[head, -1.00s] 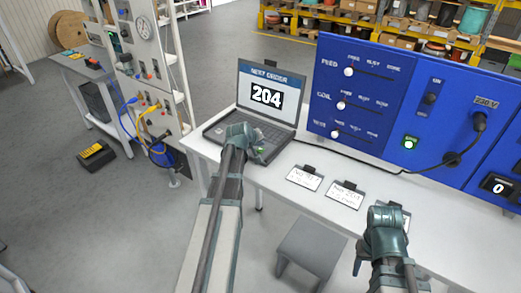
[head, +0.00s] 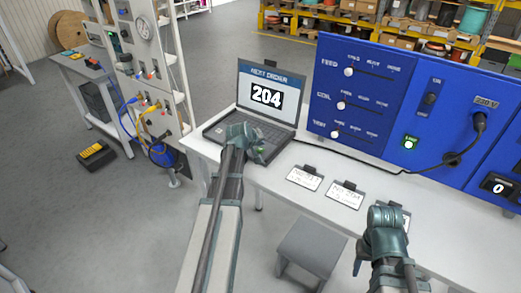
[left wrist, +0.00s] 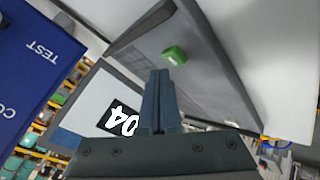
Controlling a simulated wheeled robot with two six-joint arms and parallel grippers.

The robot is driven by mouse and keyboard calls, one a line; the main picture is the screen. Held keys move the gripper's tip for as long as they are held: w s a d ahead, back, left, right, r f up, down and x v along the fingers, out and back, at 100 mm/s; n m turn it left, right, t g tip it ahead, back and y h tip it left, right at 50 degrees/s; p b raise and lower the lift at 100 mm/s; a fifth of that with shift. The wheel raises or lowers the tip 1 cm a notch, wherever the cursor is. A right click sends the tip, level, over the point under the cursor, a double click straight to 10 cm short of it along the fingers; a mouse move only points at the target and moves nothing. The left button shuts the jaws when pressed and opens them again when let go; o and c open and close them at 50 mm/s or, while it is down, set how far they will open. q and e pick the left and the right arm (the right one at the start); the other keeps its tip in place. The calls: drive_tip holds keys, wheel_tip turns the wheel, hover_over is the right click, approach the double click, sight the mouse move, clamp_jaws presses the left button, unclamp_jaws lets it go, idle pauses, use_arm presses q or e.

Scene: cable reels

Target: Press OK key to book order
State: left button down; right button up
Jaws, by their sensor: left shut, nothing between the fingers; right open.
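The laptop (head: 268,95) stands open on the white table, and its screen reads "NEXT ORDER 204". The green key (left wrist: 175,55) sits on the laptop's keyboard deck in the left wrist view, without a readable label. My left gripper (head: 258,151) is over the front right of the laptop's keyboard in the head view. Its shut, empty fingers (left wrist: 160,76) end just beside the green key in the left wrist view; I cannot tell whether they touch the deck. My right gripper (head: 387,215) is open and empty over the table's front edge, away from the laptop.
A blue panel (head: 360,85) with sliders, a green lamp (head: 410,142) and a plugged cable (head: 420,168) stands right of the laptop. Clipped cards (head: 305,178) lie in front, one partly behind my right gripper. A grey stool (head: 312,248) is below the table's front edge.

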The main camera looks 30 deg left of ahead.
sight(260, 151)
use_arm(q)
drive_tip(key=shift+f+b, duration=0.4)
drive_tip(key=shift+b, duration=0.05)
drive_tip(key=shift+f+b, duration=0.45)
idle(0.7)
drive_tip(key=shift+r, duration=0.1)
drive_tip(key=shift+r+p, duration=0.8)
drive_tip(key=shift+p, duration=0.1)
wheel_tip(260, 151, up, 5)
drive_tip(key=p, duration=0.5)
